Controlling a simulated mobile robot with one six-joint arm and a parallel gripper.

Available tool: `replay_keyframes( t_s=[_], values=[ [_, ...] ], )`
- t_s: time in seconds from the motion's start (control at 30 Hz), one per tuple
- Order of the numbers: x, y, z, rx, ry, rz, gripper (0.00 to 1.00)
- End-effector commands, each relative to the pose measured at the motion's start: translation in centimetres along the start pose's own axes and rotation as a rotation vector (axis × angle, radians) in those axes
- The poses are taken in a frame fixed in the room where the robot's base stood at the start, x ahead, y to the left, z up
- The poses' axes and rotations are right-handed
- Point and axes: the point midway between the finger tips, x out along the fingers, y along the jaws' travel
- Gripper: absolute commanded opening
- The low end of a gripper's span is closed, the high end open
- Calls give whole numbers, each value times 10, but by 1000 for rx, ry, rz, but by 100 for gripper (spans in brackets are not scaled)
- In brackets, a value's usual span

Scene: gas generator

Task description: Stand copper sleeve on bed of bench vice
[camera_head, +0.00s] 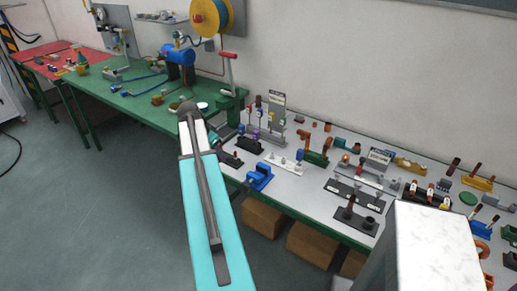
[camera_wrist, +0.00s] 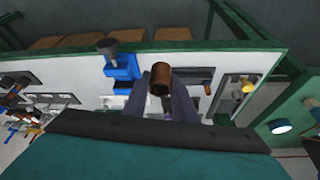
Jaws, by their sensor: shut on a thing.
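The copper sleeve (camera_wrist: 161,79) is a short brown-copper tube. In the wrist view it sits between the fingertips of my gripper (camera_wrist: 163,92), which is shut on it. Its open end faces the camera. A blue bench vice (camera_wrist: 122,72) is beside the sleeve to the left, apart from it in the picture. In the head view the blue vice (camera_head: 259,177) stands at the front edge of the grey bench top. My gripper is mostly hidden behind my arm there, left of the vice, and the held sleeve cannot be made out.
The bench (camera_head: 300,200) is crowded with fixtures and small parts. A white fixture (camera_head: 284,163) stands just right of the vice, and a dark fixture with a post (camera_head: 352,216) farther right. Cardboard boxes (camera_head: 262,217) lie below. A green table (camera_head: 140,112) adjoins at left.

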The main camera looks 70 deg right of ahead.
Motion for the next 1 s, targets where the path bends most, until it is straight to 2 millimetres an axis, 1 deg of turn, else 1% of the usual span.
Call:
replay_keyframes(
  t_s=[0.03, 0.2, 0.3, 0.43, 0.5, 0.63, 1.0],
  values=[
    [4, 9, -17, 46, -1, 20, 8],
    [25, 43, -62, 196, -1, 84, 8],
    [35, 63, -84, 277, 0, 117, 8],
    [45, 84, -105, 357, 0, 149, 8],
    [49, 91, -112, 386, 0, 161, 8],
    [53, 99, -118, 415, 0, 172, 8],
    [54, 100, -118, 417, 0, 173, 8]
  ],
)
